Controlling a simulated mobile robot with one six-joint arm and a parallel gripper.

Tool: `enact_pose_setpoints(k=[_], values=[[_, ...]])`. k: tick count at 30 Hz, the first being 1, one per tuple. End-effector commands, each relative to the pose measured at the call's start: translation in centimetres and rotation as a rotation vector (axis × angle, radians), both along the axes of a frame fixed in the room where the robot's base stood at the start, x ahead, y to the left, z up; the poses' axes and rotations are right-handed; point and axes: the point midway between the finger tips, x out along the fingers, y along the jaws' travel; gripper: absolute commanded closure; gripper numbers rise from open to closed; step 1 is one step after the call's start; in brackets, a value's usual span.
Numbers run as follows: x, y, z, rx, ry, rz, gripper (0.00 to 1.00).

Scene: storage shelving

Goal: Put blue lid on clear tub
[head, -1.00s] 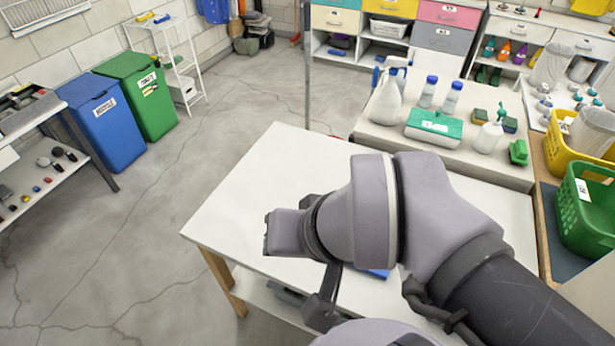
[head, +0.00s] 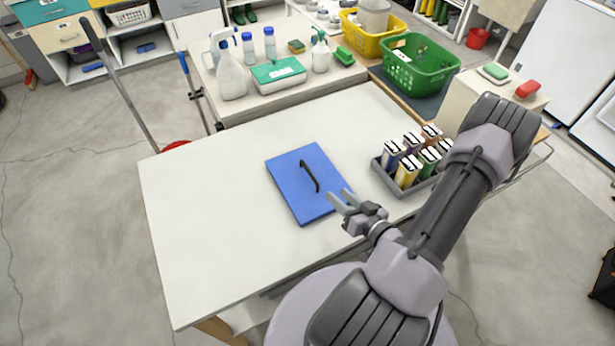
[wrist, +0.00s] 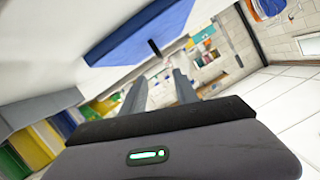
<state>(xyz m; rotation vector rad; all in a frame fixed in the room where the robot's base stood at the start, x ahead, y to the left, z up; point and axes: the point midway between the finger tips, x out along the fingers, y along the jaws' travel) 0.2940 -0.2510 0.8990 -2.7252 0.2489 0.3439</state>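The blue lid (head: 297,196), a flat rectangle with a dark bar handle (head: 311,176) on top, lies on the white table (head: 205,230). In the wrist view the lid (wrist: 120,42) shows at the upper left, with its dark handle beyond the fingers. My gripper (head: 342,197) is by the lid's right edge in the head view. Its two fingers are apart with nothing between them; they also show apart in the wrist view (wrist: 160,90). I cannot make out a clear tub in either current view.
A grey tray (head: 392,187) of several coloured upright containers stands right of the lid, near my arm. A counter behind holds spray bottles (head: 231,75), a teal-topped box (head: 279,74), a yellow basket (head: 374,26) and a green basket (head: 420,66). The table's left side is clear.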

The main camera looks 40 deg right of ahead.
Motion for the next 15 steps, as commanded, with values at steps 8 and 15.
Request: enact_pose_setpoints(k=[8,15], values=[[7.5,-0.8,-2.5,-0.007,0.002,0.008,0.64],[10.3,-1.1,-3.3,-0.005,0.003,0.006,0.64]])
